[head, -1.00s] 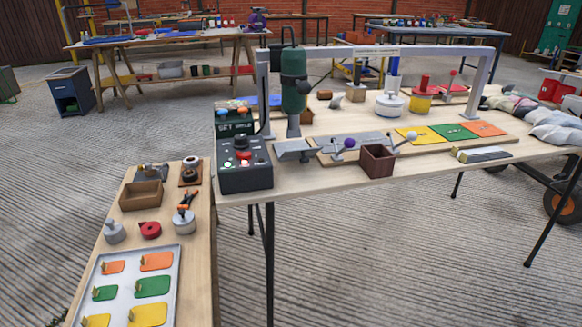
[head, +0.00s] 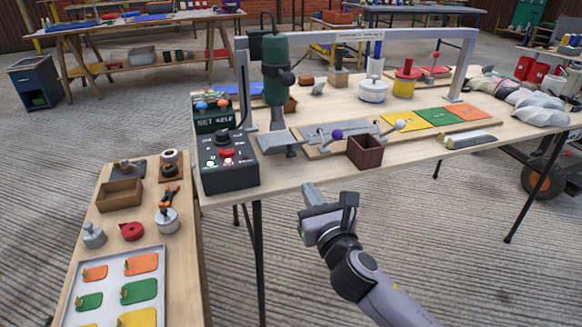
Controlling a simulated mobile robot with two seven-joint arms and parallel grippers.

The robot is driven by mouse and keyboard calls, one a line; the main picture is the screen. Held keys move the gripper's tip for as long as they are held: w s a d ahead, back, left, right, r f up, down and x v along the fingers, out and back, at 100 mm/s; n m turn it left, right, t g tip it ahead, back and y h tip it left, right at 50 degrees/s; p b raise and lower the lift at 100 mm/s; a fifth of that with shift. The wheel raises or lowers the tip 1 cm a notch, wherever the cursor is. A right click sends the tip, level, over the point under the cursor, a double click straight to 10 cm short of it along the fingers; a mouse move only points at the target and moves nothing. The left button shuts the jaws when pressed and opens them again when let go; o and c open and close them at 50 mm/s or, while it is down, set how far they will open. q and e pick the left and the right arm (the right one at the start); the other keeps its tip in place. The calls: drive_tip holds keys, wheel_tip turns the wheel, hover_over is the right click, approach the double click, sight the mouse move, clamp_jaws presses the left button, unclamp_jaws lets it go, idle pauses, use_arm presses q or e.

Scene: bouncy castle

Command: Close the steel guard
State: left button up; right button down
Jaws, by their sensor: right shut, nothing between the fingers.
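A grey steel plate with a purple ball knob (head: 337,134) lies on a wooden board on the main table. It looks like the steel guard (head: 356,128), but I cannot tell for sure, nor how far open it stands. A lever with a white ball (head: 400,124) is at its right end. A smaller tilted grey plate (head: 276,141) stands just left of it, beside the control box. My right gripper (head: 309,192) is shut and empty, in front of the table's front edge, apart from the guard. My left gripper is out of view.
A dark control box (head: 229,164) with a red button and a green drill press (head: 277,70) stand left of the plate. A brown open box (head: 364,152) sits at the table's front edge. A grey frame (head: 460,66) arches over the table. A side table (head: 184,245) holds parts and a tray.

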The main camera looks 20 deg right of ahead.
sight(296, 180)
drive_tip(key=w+b, duration=0.1)
drive_tip(key=w, duration=0.6)
drive_tip(key=shift+w+a+b, duration=0.1)
drive_tip(key=shift+w+b, duration=0.2)
drive_tip(key=shift+w, duration=0.8)
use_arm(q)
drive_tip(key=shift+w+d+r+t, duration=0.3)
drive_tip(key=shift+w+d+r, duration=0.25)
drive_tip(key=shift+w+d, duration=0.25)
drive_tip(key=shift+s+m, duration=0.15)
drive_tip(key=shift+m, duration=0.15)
use_arm(e)
drive_tip(key=shift+r, duration=0.1)
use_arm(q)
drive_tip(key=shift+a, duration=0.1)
use_arm(e)
drive_tip(key=shift+r, duration=0.1)
